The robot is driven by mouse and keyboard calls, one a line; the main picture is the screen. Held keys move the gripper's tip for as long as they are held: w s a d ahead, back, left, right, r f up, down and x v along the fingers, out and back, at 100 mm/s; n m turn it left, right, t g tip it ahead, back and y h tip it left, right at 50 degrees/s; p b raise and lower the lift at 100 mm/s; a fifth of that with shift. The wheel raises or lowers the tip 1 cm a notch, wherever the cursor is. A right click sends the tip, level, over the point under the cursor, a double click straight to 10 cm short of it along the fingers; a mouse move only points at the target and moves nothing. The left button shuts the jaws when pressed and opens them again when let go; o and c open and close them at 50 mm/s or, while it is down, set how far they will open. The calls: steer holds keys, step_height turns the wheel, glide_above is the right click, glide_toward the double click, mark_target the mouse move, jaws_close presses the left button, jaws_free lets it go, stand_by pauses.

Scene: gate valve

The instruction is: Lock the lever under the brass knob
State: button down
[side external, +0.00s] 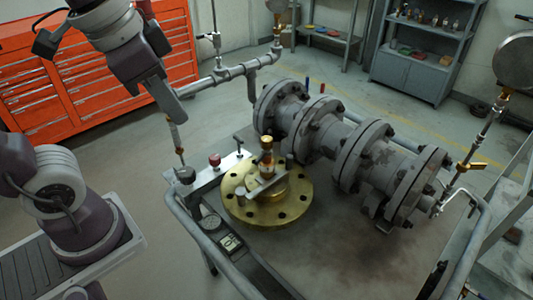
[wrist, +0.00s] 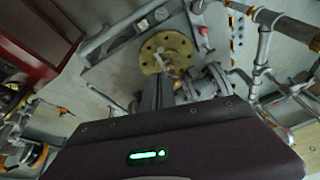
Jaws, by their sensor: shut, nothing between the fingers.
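A round brass flange (side external: 238,207) with bolt holes lies flat on the bench. A short post stands at its centre, topped by a brass knob (side external: 266,144). A grey bar-shaped lever (side external: 264,186) lies slantwise below the knob. In the wrist view the flange (wrist: 150,62) is near the top middle; the knob and lever are too small there to tell apart. My gripper (side external: 178,112) is up and to the left of the flange, well clear of it. Its fingers also show in the wrist view (wrist: 166,78), closed and empty, partly covering the flange's near side.
A grey flanged pipe (side external: 335,135) runs just right of the brass flange. A red tool cabinet (side external: 60,85) stands behind.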

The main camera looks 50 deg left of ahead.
mark_target(263, 155)
steer(key=w+d+f+m+g, duration=0.1)
steer(key=w+d+f+m, duration=0.1)
steer(key=w, duration=0.4)
steer(key=w+d+f+m+g+y, duration=0.1)
steer(key=w+d+f+m+g, duration=0.1)
steer(key=w+d+f+m, duration=0.1)
steer(key=w+d+f+m+g+y, duration=0.1)
steer(key=w+d+f+m+g, duration=0.1)
steer(key=w+m, duration=0.4)
steer(key=w+d+f, duration=0.1)
steer(key=w+d, duration=0.1)
steer(key=w, duration=0.1)
steer(key=shift+w+d+f, duration=0.2)
steer(key=shift+w, duration=0.1)
steer(key=shift+f, duration=0.15)
steer(key=s+a+f, duration=0.2)
steer(key=a+f, duration=0.4)
steer(key=f, duration=0.3)
steer(key=shift+f, duration=0.2)
